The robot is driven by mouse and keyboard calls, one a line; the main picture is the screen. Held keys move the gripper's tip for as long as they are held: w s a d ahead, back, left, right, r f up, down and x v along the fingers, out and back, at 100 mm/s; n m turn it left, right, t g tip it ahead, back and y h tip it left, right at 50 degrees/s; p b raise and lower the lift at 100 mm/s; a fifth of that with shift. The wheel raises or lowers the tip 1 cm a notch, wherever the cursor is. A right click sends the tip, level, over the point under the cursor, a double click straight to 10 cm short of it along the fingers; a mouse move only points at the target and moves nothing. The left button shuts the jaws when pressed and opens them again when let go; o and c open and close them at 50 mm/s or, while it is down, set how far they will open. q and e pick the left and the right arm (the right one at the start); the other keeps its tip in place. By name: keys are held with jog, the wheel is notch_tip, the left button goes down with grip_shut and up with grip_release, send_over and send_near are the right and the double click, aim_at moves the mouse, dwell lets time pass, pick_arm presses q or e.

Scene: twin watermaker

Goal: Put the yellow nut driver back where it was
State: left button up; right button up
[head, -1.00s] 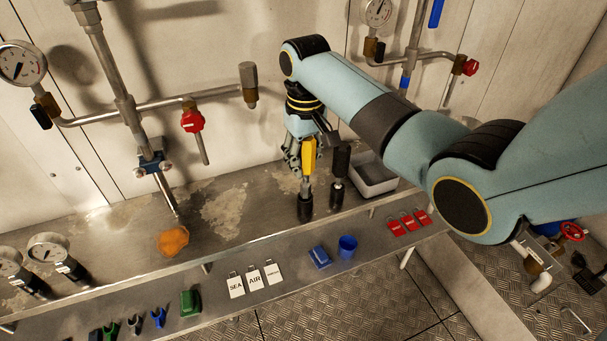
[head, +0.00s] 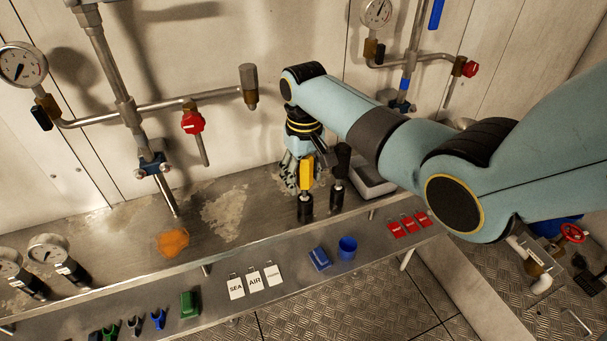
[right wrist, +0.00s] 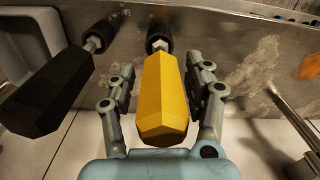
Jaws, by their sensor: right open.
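The yellow nut driver (head: 306,174) stands upright in a black round holder (head: 305,205) on the metal bench, handle up. A short piece of its shaft shows above the holder. In the right wrist view, the yellow handle (right wrist: 164,95) points toward the camera and its shaft runs into the black holder (right wrist: 158,32). My right gripper (head: 293,172) is open around the handle. Its fingers (right wrist: 162,82) stand on both sides, with visible gaps to the handle. My left gripper is not in view.
A black-handled driver (head: 342,160) stands in its own holder close to the right; it also shows in the right wrist view (right wrist: 45,92). A grey tray (head: 375,184) is beyond it.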

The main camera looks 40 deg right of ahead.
notch_tip(320, 180, up, 12)
jog(key=shift+r, duration=0.1)
dwell(0.5)
